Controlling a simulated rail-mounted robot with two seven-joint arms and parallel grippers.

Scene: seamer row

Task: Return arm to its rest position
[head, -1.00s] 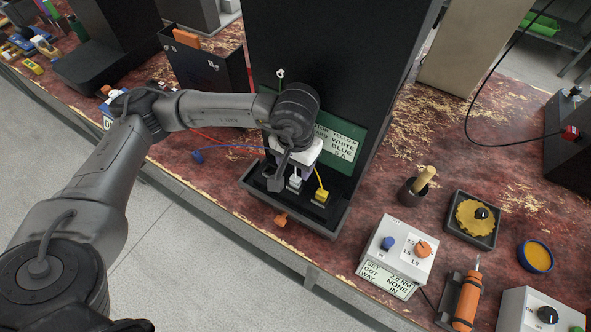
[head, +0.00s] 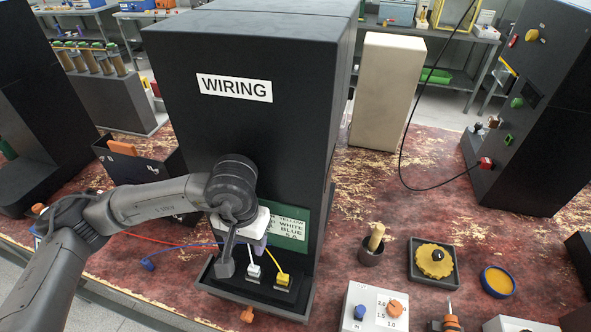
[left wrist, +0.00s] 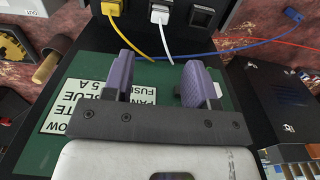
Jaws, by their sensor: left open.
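My left arm comes in from the left in the head view, bent in front of the black wiring cabinet (head: 250,125). The left gripper shows in the left wrist view (left wrist: 153,80) with its two purple fingers apart and nothing between them. It faces the cabinet's low ledge by the green label panel (head: 288,222). A yellow plug (head: 282,279) and a white plug (head: 253,274) sit in sockets on the ledge, their cables running up behind the gripper. In the head view the arm's end hides the fingertips. My right gripper is not in view.
A blue plug (head: 148,264) on a blue cable lies loose left of the ledge. On the right are a cup with a wooden handle (head: 374,243), a yellow gear in a tray (head: 434,260) and a white control box (head: 375,306). A dark cabinet (head: 533,110) stands at the right.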

